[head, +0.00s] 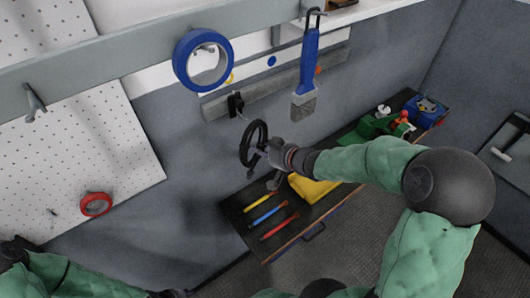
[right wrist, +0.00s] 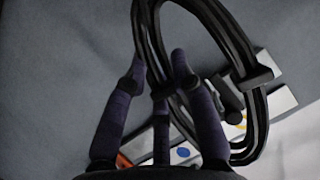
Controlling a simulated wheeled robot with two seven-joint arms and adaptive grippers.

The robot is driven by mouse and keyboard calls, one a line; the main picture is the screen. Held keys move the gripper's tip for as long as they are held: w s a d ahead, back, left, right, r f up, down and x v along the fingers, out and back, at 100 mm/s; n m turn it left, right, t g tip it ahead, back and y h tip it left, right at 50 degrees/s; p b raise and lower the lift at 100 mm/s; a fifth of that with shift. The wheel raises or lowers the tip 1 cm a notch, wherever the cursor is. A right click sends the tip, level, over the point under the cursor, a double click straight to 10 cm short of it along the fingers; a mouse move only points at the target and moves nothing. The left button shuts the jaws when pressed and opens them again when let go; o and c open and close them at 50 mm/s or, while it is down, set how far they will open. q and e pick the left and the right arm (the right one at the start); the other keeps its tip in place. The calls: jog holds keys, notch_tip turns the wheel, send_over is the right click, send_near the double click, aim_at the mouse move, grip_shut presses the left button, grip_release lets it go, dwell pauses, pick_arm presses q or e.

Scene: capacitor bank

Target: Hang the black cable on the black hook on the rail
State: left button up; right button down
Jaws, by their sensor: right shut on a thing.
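The black cable (head: 246,145) is a coiled loop. My right gripper (head: 268,156) is shut on its right side in the head view. In the right wrist view the cable (right wrist: 256,120) passes by the fingers (right wrist: 160,80). The black hook (head: 235,103) is a small block with a lighter prong on the grey rail (head: 268,89). The cable is below and slightly right of the hook in the head view, apart from it. A dark shape inside the loop in the right wrist view may be the hook. Of my left arm only the sleeve and dark joints show, at the lower left.
A blue tape roll (head: 183,66) hangs above left of the hook, and a blue-handled brush (head: 309,72) hangs to its right. A shelf (head: 237,213) below carries screwdrivers, a yellow item (head: 312,189) and several other things. A red tape roll (head: 96,204) is on the pegboard.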

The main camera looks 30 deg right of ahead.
jog(key=w+b, duration=0.3)
jog(key=w, duration=0.4)
jog(key=shift+a+f, duration=0.25)
jog(key=shift+f, duration=0.2)
dwell(0.4)
jog(key=shift+f, duration=0.1)
jog(key=shift+w+a+f, duration=0.15)
jog(key=shift+w+f, duration=0.1)
jog(key=shift+f, duration=0.35)
jog(key=c, duration=0.9)
grip_release()
jog(key=shift+c, duration=0.2)
jog(key=v, duration=1.1)
jog(key=shift+s+r, duration=0.2)
jog(key=shift+r, duration=0.1)
